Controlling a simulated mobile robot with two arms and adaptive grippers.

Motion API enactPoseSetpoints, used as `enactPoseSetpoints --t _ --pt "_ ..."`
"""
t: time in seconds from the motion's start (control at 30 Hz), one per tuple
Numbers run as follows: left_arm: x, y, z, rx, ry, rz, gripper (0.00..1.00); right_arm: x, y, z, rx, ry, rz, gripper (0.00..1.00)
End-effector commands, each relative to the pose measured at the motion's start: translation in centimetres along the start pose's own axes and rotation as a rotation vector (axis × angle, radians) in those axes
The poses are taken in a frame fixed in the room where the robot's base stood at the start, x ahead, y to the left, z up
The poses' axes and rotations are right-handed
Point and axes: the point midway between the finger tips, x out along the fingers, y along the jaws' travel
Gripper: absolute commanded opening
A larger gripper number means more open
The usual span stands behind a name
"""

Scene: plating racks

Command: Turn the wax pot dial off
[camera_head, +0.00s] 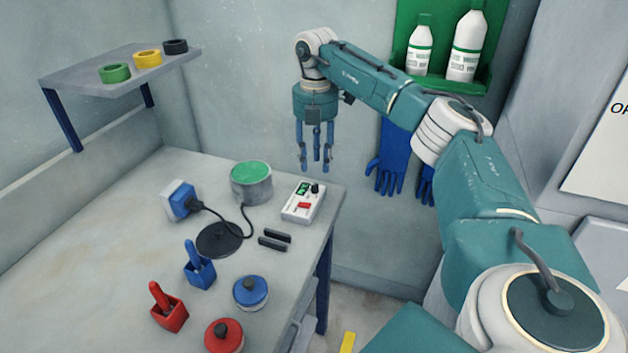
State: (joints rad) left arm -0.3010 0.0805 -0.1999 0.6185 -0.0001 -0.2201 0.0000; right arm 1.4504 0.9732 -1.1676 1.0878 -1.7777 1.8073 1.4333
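A grey pot with a green top (251,183), likely the wax pot, stands at the back of the table. Beside it on the right lies a white control box (298,207) with a green display, a red switch and a small black dial (315,188). The dial's setting is too small to read. My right gripper (316,165) hangs fingers down, behind and above the box in the picture, apart from it. Its blue fingers are spread with nothing between them. My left gripper is not in view.
A black disc (219,240) is wired to a blue and white unit (179,200). Two black bars (274,239) lie before the box. Blue (250,292) and red (224,336) lidded pots and two small holders stand nearer. Bottles (466,48) and gloves (392,160) are on the wall.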

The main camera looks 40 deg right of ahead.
Motion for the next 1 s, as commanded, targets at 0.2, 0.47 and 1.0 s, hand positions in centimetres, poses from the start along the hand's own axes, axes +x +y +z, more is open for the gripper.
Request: enactPoseSetpoints --t 0.2,0.47,1.0 --pt "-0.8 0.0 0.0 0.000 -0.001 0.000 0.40 4.2 -0.1 -0.1 -0.001 0.001 -0.004 0.35" --pt "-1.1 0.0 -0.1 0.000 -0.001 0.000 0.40 7.0 0.0 -0.1 -0.003 0.001 0.000 0.35" --pt "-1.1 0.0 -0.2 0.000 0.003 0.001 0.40 7.4 0.1 -0.1 -0.003 0.001 0.002 0.00"
